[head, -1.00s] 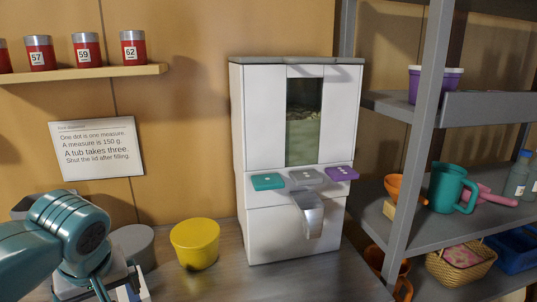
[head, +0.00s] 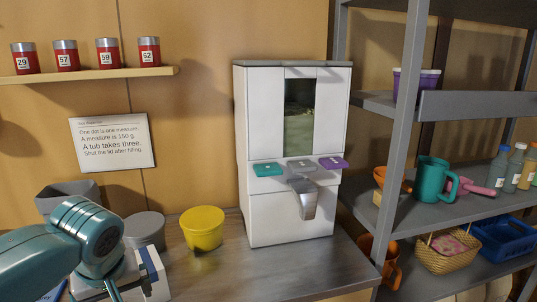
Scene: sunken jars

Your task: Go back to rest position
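My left arm comes in at the lower left, and its gripper (head: 112,290) is cut off by the bottom edge, so I cannot tell whether it is open or shut. It is over a pale box-like thing (head: 150,275) in front of the grey tub. My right gripper is not in view. The white dispenser (head: 262,215) stands on the counter with teal, grey and purple buttons and a metal spout. A yellow tub (head: 202,230) stands to its left, beside a grey round tub (head: 144,230).
A sign (head: 112,143) hangs on the wall below a shelf (head: 90,76) of red numbered jars. A dark grey bin (head: 62,192) stands behind my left arm. A metal rack (head: 404,135) on the right holds a teal jug (head: 433,180), a basket and bottles. The counter before the dispenser is clear.

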